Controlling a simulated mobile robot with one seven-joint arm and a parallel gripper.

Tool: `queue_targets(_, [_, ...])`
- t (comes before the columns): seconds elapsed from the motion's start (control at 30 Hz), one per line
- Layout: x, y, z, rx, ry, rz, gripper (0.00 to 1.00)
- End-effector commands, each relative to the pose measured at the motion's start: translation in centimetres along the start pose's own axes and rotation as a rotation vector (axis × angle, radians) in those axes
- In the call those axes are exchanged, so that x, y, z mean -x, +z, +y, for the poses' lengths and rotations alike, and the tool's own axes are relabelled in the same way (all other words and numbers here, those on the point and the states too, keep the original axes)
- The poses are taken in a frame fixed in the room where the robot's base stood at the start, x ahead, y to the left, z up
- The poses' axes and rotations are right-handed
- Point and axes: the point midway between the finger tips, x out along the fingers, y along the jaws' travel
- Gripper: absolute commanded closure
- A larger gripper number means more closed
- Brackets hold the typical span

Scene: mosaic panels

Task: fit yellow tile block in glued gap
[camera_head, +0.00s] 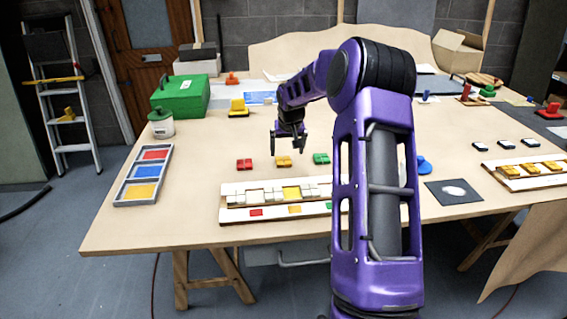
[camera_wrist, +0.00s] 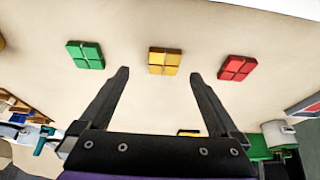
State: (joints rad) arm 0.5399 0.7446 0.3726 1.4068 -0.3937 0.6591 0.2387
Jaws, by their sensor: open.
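The yellow tile block (camera_head: 284,161) lies on the table between a red and a green one. It also shows in the wrist view (camera_wrist: 164,61), ahead of and between the fingertips. My gripper (camera_head: 288,151) is open and empty, and above the table near the yellow block. Its two dark fingers also show in the wrist view (camera_wrist: 160,75), spread on either side of the block and apart from it. The mosaic panel (camera_head: 226,215) lies in front of the blocks. A bright yellow recess (camera_head: 291,192) shows among its pale tiles; whether this is glue I cannot tell.
The red block (camera_head: 244,164) and green block (camera_head: 321,158) flank the yellow one closely. A tray of coloured squares (camera_head: 118,200) lies left, a green toolbox (camera_head: 181,95) behind it. My arm hides the panel's right part.

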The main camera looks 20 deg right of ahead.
Motion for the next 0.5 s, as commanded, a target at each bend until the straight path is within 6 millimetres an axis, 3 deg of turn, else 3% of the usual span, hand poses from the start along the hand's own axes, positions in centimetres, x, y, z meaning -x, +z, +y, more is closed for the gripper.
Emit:
queue_targets(0.17, [-1.2, -0.1, -0.2, 0.001, 0.000, 0.000, 0.03])
queue_targets(0.5, [-5.4, -0.4, -0.8, 0.000, 0.000, -0.001, 0.03])
